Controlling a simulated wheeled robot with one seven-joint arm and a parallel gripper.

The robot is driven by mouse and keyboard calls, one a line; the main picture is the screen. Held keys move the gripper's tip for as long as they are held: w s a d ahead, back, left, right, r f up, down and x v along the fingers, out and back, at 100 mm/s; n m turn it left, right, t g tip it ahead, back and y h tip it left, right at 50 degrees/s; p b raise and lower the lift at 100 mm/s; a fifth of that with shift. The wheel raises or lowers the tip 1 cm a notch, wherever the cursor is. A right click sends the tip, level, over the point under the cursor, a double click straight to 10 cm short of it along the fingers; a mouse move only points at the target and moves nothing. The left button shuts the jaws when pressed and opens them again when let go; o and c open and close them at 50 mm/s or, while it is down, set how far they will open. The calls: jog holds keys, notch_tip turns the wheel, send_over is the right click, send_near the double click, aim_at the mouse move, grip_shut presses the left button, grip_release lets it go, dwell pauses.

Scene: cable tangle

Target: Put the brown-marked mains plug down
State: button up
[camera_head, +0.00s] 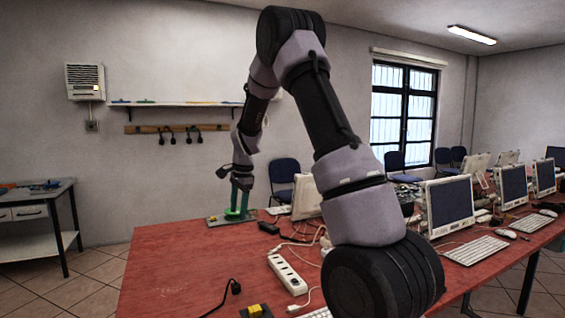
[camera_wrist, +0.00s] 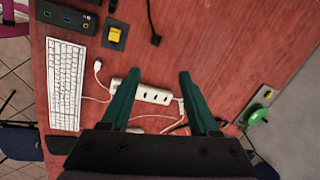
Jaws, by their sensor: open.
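My gripper (camera_head: 239,198) is near the far edge of the red table in the head view. In the wrist view its two green fingers (camera_wrist: 158,75) are spread wide, with nothing held between them. No brown mark can be made out on any plug. A black plug (camera_head: 235,287) on a black cable lies on the table near the front; it also shows at the top of the wrist view (camera_wrist: 155,40). A white plug (camera_head: 293,308) lies nearer the front edge, and it also shows in the wrist view (camera_wrist: 98,67). Dark cable ends by the right finger are partly hidden.
A white power strip (camera_head: 287,274) lies mid-table, partly behind the fingers in the wrist view (camera_wrist: 155,96). A yellow block (camera_wrist: 115,34) and a keyboard (camera_wrist: 66,85) are near it. A green object (camera_wrist: 258,115) stands at the far edge. The table's left part is clear.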

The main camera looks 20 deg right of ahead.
jog(key=s+d+r+n+t+y, duration=0.1)
jog(key=s+r+n, duration=0.1)
jog(key=s+r, duration=0.65)
jog(key=s+d+r+n+t, duration=0.1)
jog(key=s+r+n+t, duration=0.15)
jog(key=s+r, duration=0.55)
jog(key=s+r+n+t, duration=0.1)
jog(key=s+r+n, duration=0.1)
jog(key=s, duration=0.6)
jog(key=s+r+n+t, duration=0.1)
jog(key=s+r+n, duration=0.2)
jog(key=s, duration=0.5)
jog(key=shift+s+d+n, duration=0.2)
jog(key=shift+s+n, duration=0.15)
jog(key=shift+s, duration=0.05)
jog(key=shift+c, duration=0.3)
